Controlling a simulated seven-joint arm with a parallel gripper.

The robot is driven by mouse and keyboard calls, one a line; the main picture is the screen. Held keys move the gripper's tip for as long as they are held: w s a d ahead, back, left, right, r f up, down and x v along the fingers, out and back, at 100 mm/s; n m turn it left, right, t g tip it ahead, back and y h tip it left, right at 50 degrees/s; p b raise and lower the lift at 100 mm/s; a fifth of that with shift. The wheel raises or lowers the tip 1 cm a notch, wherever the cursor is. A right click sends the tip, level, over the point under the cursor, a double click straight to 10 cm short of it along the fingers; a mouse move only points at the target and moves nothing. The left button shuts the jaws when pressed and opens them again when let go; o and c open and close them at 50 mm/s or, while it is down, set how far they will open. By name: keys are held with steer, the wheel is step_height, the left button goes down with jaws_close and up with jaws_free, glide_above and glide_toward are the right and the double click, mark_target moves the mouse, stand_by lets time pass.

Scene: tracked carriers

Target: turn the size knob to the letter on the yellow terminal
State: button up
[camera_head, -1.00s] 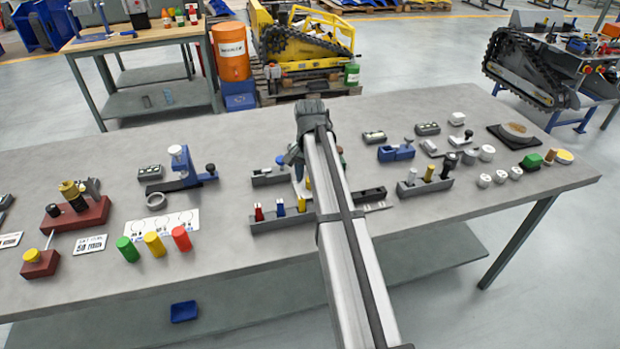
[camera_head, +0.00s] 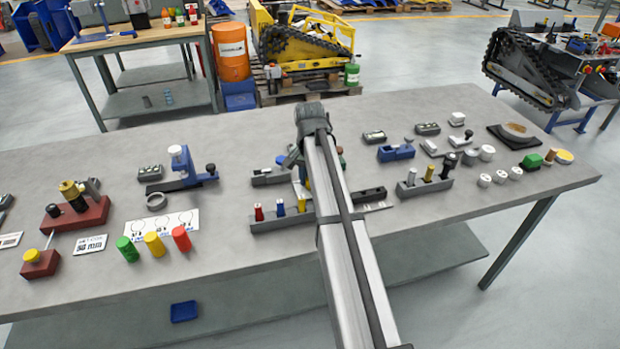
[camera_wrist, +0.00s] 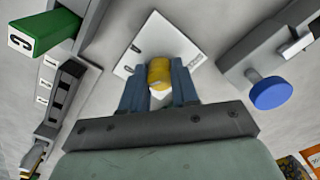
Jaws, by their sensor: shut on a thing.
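My gripper (camera_wrist: 158,84) is shut on a yellow cylindrical piece (camera_wrist: 159,70), with its blue fingers on both sides of it. I cannot tell whether this piece is the size knob or the yellow terminal. A white plate (camera_wrist: 176,38) with small dark marks lies beneath it; the marks are too small to read. A green piece (camera_wrist: 45,32) at the upper left of the wrist view shows a letter C on its end. In the head view my arm hides most of the gripper and the plate.
A grey block with a round blue knob (camera_wrist: 271,93) stands right of the gripper in the wrist view. A grey block with red, blue and yellow pieces (camera_head: 281,224) is in front. Green, yellow and red cylinders (camera_head: 154,244) stand to the left.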

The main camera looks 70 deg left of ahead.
steer(key=shift+n, duration=0.3)
jaws_close()
steer(key=shift+n, duration=2.6)
steer(key=o, duration=1)
jaws_free()
steer(key=shift+r, duration=0.1)
step_height(320, 180, up, 14)
steer(key=shift+w+f, duration=0.15)
steer(key=shift+f, duration=0.05)
